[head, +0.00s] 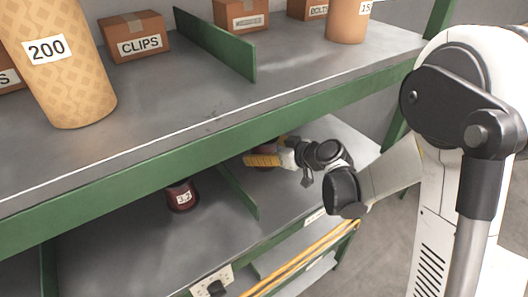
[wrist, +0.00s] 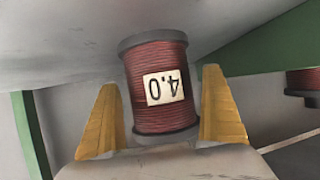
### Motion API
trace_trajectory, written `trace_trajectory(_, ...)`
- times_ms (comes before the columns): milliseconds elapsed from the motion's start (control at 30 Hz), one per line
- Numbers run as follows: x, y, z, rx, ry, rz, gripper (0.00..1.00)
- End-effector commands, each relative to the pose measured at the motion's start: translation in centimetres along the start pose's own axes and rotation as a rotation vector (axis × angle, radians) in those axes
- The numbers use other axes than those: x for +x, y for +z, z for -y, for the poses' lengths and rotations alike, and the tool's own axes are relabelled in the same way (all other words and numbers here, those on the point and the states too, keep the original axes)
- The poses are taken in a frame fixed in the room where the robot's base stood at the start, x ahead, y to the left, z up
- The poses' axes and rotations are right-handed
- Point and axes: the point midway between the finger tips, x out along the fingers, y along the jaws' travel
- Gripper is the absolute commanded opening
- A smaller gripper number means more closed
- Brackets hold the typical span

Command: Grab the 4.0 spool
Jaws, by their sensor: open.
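The 4.0 spool (wrist: 158,112) is wound with dark red wire between dark flanges. Its white label reads upside down in the wrist view. My gripper (wrist: 160,120) is open, with one yellow finger on each side of the spool. A narrow gap shows at the left finger; the right finger is close to the spool, and I cannot tell if it touches. In the head view my gripper (head: 262,160) reaches under the upper shelf. The spool (head: 268,146) is mostly hidden there by the shelf edge and the gripper.
A 2.7 spool (head: 181,196) stands on the lower shelf, left of a green divider (head: 238,192). The upper shelf's green front edge (head: 200,154) lies close above my gripper. Another spool (wrist: 303,84) shows at the right of the wrist view.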

Motion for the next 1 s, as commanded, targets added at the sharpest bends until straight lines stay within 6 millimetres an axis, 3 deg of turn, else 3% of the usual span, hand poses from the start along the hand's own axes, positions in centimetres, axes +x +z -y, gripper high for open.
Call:
trace_trajectory(167,0.0,-0.1,0.0,0.000,0.001,0.000,0.96)
trace_trajectory(400,0.0,-0.1,0.0,0.000,0.000,0.000,0.28)
trace_trajectory(767,-0.2,-0.5,0.0,0.001,0.001,-0.001,0.28)
trace_trajectory(1000,-1.4,-2.9,0.0,0.001,0.001,-0.001,0.28)
